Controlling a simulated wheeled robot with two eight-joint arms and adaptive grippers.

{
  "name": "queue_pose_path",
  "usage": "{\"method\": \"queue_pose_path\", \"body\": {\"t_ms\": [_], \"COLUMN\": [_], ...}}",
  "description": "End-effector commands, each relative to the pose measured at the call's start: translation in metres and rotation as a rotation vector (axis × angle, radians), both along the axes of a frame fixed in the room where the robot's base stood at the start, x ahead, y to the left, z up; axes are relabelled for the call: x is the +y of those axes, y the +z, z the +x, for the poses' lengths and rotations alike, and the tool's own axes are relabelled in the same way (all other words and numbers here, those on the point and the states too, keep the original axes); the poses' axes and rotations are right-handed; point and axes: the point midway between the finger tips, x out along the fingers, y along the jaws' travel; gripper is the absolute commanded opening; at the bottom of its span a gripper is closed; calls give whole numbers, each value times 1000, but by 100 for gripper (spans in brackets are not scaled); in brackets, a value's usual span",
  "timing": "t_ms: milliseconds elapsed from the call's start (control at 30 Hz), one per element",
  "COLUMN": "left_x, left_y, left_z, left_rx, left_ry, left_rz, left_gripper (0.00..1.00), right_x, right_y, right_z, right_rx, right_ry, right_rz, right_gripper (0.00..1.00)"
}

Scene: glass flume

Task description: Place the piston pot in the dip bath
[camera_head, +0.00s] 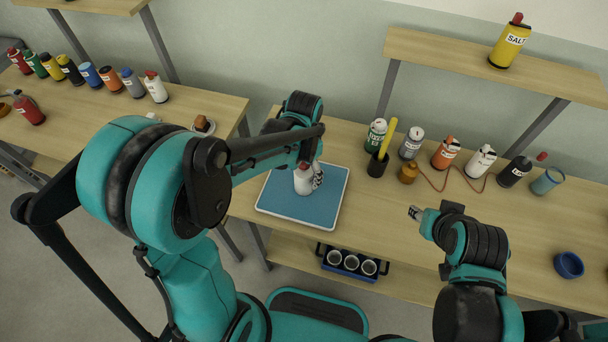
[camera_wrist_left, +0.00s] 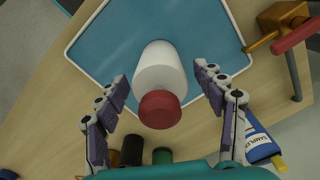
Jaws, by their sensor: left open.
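A white pot with a red top, which I take for the piston pot (camera_head: 303,182), appears to stand on the blue, white-rimmed tray (camera_head: 290,204). In the left wrist view the pot (camera_wrist_left: 160,72) is between the spread fingers of my left gripper (camera_wrist_left: 163,82), with a gap on each side. In the head view my left gripper (camera_head: 312,176) is at the pot and partly covers it. No thing is clearly marked as the dip bath; the tray or the blue bowl (camera_head: 568,265) may be it. My right gripper (camera_head: 416,213) is over the bench, its jaw gap unclear.
Several labelled bottles, a black cup (camera_head: 378,165) and an amber jar (camera_head: 408,173) line the bench's back right. A brass block with a red handle (camera_wrist_left: 280,28) is near the tray. A blue crate of cups (camera_head: 350,263) is on the lower shelf.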

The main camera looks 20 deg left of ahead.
Motion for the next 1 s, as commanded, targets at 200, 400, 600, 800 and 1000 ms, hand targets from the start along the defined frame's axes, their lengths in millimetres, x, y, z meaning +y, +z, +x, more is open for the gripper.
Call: {"method": "queue_pose_path", "body": {"t_ms": [200,400,600,800,1000], "left_x": [0,0,4,21,36], "left_y": [54,82,97,123,137], "left_z": [0,0,-8,-42,-79], "left_rx": [0,0,-37,-216,-429], "left_ry": [0,0,31,179,351], "left_rz": [0,0,-5,-35,-92], "left_gripper": [69,69,69,69,69], "right_x": [0,0,0,0,0], "right_y": [20,28,29,29,29], "right_z": [0,0,0,0,0], "right_rx": [0,0,0,0,0], "right_ry": [0,0,0,0,0], "right_rz": [0,0,0,0,0], "right_gripper": [40,40,40,40,40]}}
